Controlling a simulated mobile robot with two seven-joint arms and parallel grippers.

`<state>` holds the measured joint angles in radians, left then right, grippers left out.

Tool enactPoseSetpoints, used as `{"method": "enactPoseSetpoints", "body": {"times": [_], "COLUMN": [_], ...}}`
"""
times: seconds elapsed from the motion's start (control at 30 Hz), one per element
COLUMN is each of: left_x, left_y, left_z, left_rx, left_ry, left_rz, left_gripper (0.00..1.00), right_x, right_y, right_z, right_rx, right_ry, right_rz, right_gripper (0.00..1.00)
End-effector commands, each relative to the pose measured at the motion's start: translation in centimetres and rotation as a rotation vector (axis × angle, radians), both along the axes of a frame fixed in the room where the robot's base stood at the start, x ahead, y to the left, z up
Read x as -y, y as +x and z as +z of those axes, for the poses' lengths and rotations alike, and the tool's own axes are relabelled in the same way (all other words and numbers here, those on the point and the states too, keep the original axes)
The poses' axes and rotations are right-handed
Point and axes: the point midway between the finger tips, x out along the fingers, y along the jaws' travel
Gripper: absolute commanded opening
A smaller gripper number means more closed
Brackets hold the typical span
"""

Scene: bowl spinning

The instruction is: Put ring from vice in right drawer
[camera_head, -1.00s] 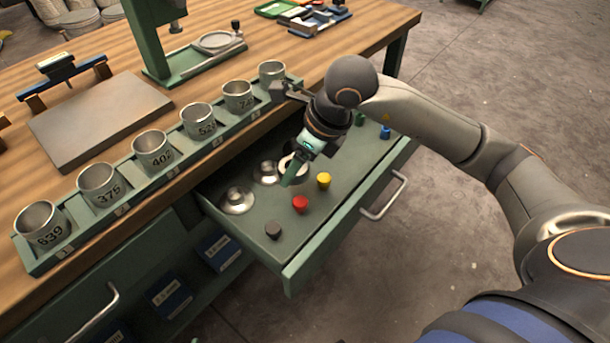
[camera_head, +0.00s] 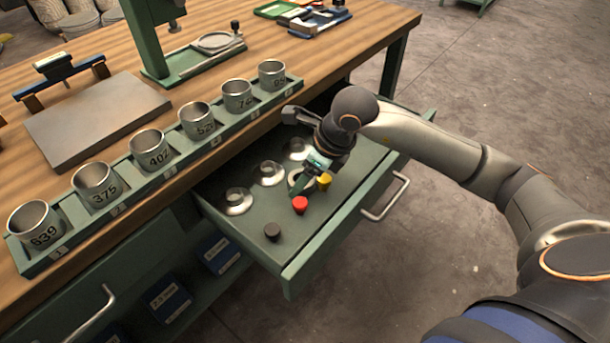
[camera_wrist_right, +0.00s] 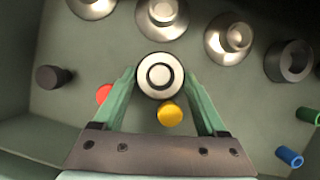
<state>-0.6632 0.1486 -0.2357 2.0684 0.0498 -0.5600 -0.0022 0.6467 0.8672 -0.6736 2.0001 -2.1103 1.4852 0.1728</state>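The ring (camera_wrist_right: 145,88) is pale with a dark rim and sits between my right fingertips in the right wrist view. In the head view the ring (camera_head: 293,182) is partly hidden by my right gripper (camera_head: 298,187), inside the open right drawer (camera_head: 330,235). The fingers of my right gripper (camera_wrist_right: 160,75) are on both sides of the ring, close against it. I cannot tell whether the ring rests on the drawer floor. My left gripper is out of view.
A red knob (camera_head: 300,204) and yellow knob (camera_head: 324,181) are close to the gripper. A dark knob (camera_head: 272,231) and metal flanged parts (camera_head: 238,201) also lie in the drawer. Numbered cups (camera_head: 93,182) line the bench edge. The drawer handle (camera_head: 386,197) sticks out in front.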

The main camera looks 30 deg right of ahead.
Motion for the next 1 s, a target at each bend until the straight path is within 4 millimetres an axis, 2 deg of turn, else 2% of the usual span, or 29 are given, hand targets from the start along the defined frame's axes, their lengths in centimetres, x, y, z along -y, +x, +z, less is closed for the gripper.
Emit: {"method": "enactPoseSetpoints", "body": {"times": [0.1,0.33,0.47,0.8,1.0], "left_x": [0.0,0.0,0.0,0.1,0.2], "left_y": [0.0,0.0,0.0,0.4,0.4], "left_z": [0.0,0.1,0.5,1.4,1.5], "left_rx": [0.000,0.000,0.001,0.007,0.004], "left_ry": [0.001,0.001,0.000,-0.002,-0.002], "left_rz": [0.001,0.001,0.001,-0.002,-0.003], "left_gripper": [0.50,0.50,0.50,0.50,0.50], "right_x": [0.0,0.0,0.2,1.8,2.4], "right_y": [0.0,0.0,-0.1,-2.3,-3.3], "right_z": [0.0,0.1,0.9,7.5,10.4], "right_rx": [-0.001,-0.001,0.002,0.003,0.002], "right_ry": [-0.001,0.000,-0.001,-0.002,-0.001], "right_rz": [0.000,-0.001,-0.002,-0.002,-0.001], "right_gripper": [0.85,0.85,0.85,0.85,0.85]}}
